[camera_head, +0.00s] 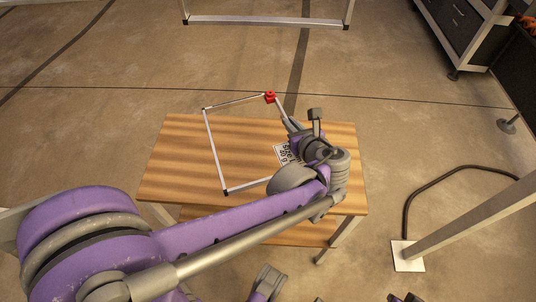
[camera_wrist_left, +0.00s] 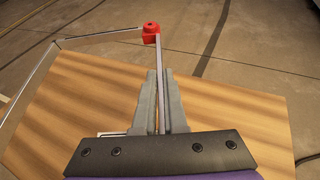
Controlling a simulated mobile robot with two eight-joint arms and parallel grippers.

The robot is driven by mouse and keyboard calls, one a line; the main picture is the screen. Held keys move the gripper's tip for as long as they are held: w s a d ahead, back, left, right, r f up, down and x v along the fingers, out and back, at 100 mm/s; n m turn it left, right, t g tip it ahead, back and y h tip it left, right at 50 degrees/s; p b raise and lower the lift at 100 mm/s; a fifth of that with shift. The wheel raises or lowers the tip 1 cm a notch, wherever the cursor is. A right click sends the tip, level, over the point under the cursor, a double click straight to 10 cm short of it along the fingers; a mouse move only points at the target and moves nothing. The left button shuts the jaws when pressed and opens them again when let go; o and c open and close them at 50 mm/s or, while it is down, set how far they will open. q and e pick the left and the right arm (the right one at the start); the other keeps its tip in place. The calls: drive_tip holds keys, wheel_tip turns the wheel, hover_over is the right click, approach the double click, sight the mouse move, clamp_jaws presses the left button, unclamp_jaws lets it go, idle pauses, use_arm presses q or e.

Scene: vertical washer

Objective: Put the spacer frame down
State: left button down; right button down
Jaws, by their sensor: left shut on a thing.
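The spacer frame (camera_head: 215,150) is a thin, pale rectangular frame with a red corner piece (camera_head: 270,97). In the head view it spans the left and middle of the wooden table (camera_head: 172,170), and its far side shows past the table's back edge. My left gripper (camera_head: 289,122) is shut on the frame's right bar, just below the red corner. In the left wrist view the bar (camera_wrist_left: 160,60) runs between the two grey fingers (camera_wrist_left: 159,85). My arm hides part of the frame's near right side. I cannot tell whether the frame touches the table.
A label with a printed code (camera_head: 283,153) lies on the tabletop, partly behind my gripper. A metal frame stand (camera_head: 265,20) stands on the floor behind. A post on a white foot (camera_head: 407,262) and a dark cable (camera_head: 440,180) are at right.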

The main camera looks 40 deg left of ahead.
use_arm(q)
wheel_tip(320, 180, down, 9)
drive_tip(key=b, duration=0.2)
drive_tip(key=shift+r+b, duration=0.1)
drive_tip(key=shift+b, duration=0.3)
drive_tip(key=shift+r, duration=0.1)
drive_tip(key=c, duration=1)
unclamp_jaws()
